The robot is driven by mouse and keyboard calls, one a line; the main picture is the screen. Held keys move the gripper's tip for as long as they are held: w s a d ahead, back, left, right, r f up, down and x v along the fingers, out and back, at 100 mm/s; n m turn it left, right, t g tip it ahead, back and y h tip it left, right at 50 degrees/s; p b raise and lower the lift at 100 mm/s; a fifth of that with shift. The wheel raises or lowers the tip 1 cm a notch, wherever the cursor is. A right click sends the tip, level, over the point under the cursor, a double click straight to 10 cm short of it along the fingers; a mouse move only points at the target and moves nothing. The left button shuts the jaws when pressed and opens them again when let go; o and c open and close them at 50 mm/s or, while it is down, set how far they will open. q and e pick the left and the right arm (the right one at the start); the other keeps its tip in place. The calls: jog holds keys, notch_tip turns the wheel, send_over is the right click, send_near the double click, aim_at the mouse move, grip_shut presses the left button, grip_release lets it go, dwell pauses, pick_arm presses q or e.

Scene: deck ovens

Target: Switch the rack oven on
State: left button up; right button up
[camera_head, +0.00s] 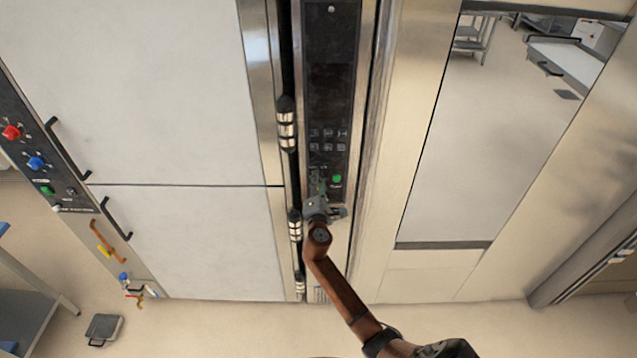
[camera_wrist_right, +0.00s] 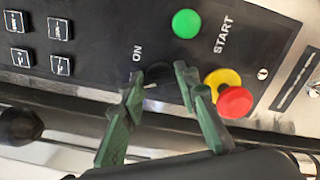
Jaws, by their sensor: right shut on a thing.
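The rack oven's dark control panel (camera_head: 332,90) is a tall strip in the middle of the head view. My right gripper (camera_head: 320,188) is at its lower part. In the right wrist view my gripper's green fingers (camera_wrist_right: 158,88) stand on either side of a dark rotary switch (camera_wrist_right: 158,73) beside the "ON" label and are shut on it. The fingers partly hide the switch, so its exact angle is unclear. The green START button (camera_wrist_right: 186,23) is above and right of it; in the head view it shows as a green dot (camera_head: 337,179). My left gripper is not in view.
A red mushroom button (camera_wrist_right: 234,102) on a yellow collar sits close to the right finger. Several square keys (camera_wrist_right: 60,47) are at the left. Another panel (camera_head: 25,130) with red and blue knobs is far left. A grey scale-like object (camera_head: 103,327) lies on the floor.

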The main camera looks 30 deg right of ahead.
jog(key=m+b, duration=0.3)
jog(key=shift+f, duration=0.25)
jog(key=m+b, duration=0.2)
jog(key=m, duration=0.1)
jog(key=m+b, duration=0.2)
jog(key=m, duration=0.1)
jog(key=shift+r+m+b, duration=0.1)
jog(key=shift+m+b, duration=0.55)
jog(key=shift+m, duration=0.55)
jog(key=o, duration=1.1)
jog(key=shift+r, duration=0.1)
jog(key=shift+o, duration=0.2)
